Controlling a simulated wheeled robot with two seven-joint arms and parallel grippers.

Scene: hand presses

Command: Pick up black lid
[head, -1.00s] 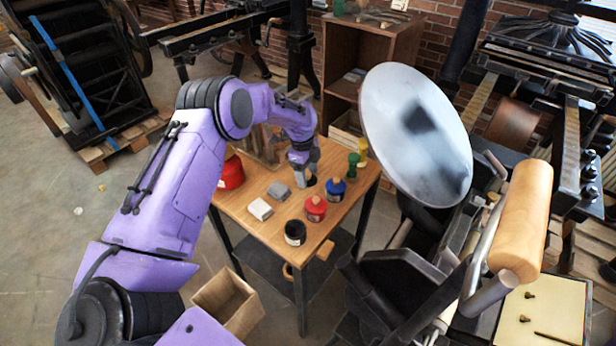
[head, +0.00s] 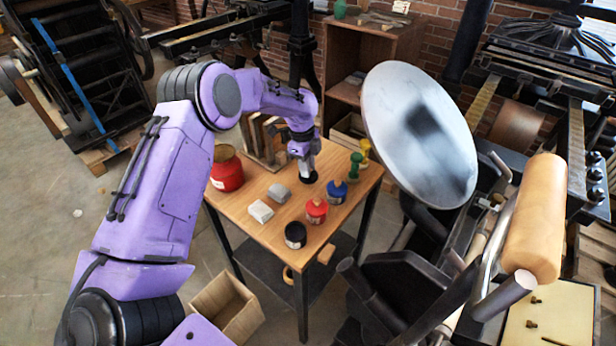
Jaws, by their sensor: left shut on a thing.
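The black lid (head: 309,178) is a small dark disc at the back of the small wooden table. My left gripper (head: 304,164) comes down on it from above and is shut on it, with the fingers small in view. I cannot tell whether the lid touches the table. A black jar (head: 295,236) stands near the table's front corner, apart from the gripper. My right gripper is not in view.
On the table (head: 245,205) stand a red jar (head: 316,211), a blue jar (head: 337,192), a large red can (head: 227,172), grey blocks (head: 279,193) and green (head: 355,165) and yellow pieces. A big metal disc (head: 418,135) rises to the right. An open box (head: 228,305) is on the floor.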

